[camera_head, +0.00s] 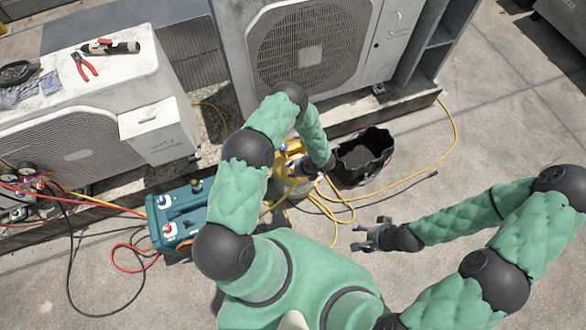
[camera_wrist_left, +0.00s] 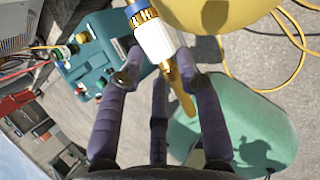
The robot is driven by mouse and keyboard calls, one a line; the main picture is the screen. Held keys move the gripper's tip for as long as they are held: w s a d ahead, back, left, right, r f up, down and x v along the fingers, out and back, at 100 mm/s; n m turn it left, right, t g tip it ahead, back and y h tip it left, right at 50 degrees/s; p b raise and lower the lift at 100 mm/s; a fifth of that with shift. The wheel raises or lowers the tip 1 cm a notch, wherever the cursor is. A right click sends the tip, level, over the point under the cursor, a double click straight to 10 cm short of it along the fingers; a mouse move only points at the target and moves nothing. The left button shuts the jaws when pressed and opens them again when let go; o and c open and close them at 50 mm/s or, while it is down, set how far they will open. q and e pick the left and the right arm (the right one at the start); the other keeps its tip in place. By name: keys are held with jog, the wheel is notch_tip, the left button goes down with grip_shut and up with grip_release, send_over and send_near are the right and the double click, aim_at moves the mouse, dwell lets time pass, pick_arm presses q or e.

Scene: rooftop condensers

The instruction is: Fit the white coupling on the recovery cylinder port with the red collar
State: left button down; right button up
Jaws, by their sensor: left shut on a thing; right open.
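The white coupling (camera_wrist_left: 158,40) is on the end of a yellow hose (camera_wrist_left: 184,98), with brass at its lower end. My left gripper (camera_wrist_left: 158,76) is shut on it, with the fingers around the brass end. A blue ring (camera_wrist_left: 136,8) and brass show at the coupling's upper end; I cannot tell whether they touch it. The yellow recovery cylinder (camera_head: 290,150) is beside the left gripper (camera_head: 304,168) in the head view, partly hidden by my arm. Its yellow body also fills the top of the wrist view (camera_wrist_left: 220,12). No red collar is discernible on it. My right gripper (camera_head: 372,235) is open and empty.
A teal recovery machine (camera_head: 185,215) stands left of the cylinder. A black bucket (camera_head: 362,155) stands to its right. Yellow hose loops (camera_head: 335,212) lie on the floor. Condenser units (camera_head: 310,45) stand behind.

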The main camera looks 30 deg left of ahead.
pick_arm(q)
jog(key=shift+s+d+f, duration=0.15)
jog(key=shift+s+d, duration=0.3)
jog(key=shift+d, duration=0.25)
dwell(0.4)
jog(key=shift+s+d, duration=1.3)
jog(key=shift+d, duration=0.05)
